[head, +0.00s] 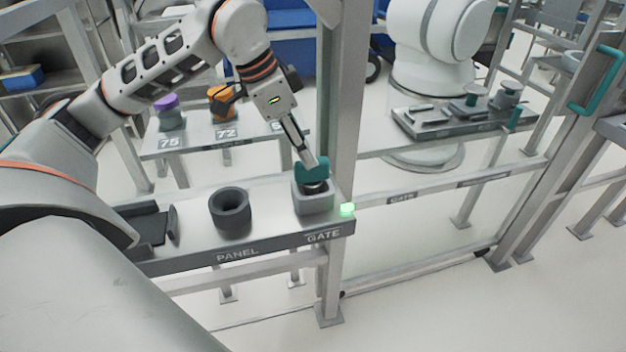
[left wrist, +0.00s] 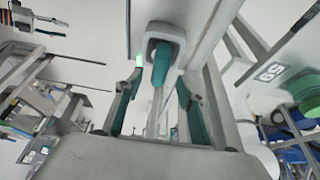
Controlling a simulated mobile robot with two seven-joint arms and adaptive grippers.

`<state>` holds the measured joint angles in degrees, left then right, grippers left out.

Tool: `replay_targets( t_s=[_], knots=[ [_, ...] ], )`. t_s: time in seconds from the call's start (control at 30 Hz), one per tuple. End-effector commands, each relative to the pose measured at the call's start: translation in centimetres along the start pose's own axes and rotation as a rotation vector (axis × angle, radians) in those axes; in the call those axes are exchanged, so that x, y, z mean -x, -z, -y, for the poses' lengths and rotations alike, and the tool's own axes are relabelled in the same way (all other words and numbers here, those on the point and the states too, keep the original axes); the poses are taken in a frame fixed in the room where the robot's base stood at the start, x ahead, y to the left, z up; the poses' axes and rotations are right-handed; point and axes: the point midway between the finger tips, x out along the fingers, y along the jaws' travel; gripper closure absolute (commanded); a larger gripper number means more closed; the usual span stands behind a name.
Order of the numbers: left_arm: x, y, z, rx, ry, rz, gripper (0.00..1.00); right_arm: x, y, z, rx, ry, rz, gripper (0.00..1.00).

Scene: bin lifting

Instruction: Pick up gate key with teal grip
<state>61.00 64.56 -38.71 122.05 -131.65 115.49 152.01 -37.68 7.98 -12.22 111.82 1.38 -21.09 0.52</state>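The gate key with teal grip (head: 318,173) stands in the grey square socket (head: 314,202) at the right end of the shelf, above the GATE label. My left gripper (head: 309,158) comes down onto the grip from the upper left and partly covers it. In the left wrist view the teal grip (left wrist: 161,64) lies between the two spread fingers of my left gripper (left wrist: 160,90), with visible gaps on both sides. The fingers look open and hold nothing. The key's lower part is hidden in the socket.
A green light (head: 347,209) glows at the shelf corner, close to an upright post (head: 338,100). A dark round cup (head: 230,210) stands above the PANEL label. Behind is a numbered shelf with a purple-topped item (head: 168,112) and an orange-topped item (head: 222,102).

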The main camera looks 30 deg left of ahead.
Motion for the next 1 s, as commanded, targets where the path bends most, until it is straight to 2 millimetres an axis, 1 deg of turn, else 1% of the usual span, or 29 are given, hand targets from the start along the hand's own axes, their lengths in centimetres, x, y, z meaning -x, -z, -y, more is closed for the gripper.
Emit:
replay_targets(
  t_s=[0.2, 0.3, 0.53, 0.57, 0.6, 0.67, 0.7, 1.0],
  knots=[
    [-3.1, 0.1, -0.2, 0.000, -0.004, 0.002, 0.61, -0.1, 0.9, -0.3, 0.002, -0.003, -0.014, 0.60],
    [-4.3, 0.1, -0.2, -0.001, -0.004, 0.002, 0.61, -0.2, 1.2, -0.3, 0.002, -0.005, -0.021, 0.60],
    [-4.5, 0.2, -0.1, -0.001, -0.001, 0.000, 0.61, -0.1, 1.5, -0.4, 0.002, -0.006, -0.026, 0.60],
    [-4.5, 0.2, -0.1, -0.001, -0.001, 0.000, 0.64, -0.1, 1.5, -0.4, 0.002, -0.006, -0.026, 0.60],
    [-4.5, 0.2, -0.1, -0.001, -0.001, 0.000, 0.74, -0.1, 1.5, -0.4, 0.002, -0.006, -0.026, 0.60],
    [-4.5, 0.2, -0.1, -0.001, -0.001, 0.000, 0.90, -0.1, 1.5, -0.4, 0.002, -0.006, -0.026, 0.60],
    [-4.5, 0.2, -0.1, -0.001, -0.001, 0.000, 1.00, -0.1, 1.5, -0.4, 0.002, -0.006, -0.025, 0.60],
    [-4.5, 0.2, -0.1, -0.001, -0.001, -0.001, 1.00, -0.2, 1.0, -0.4, 0.002, -0.005, -0.018, 0.60]
  ],
)
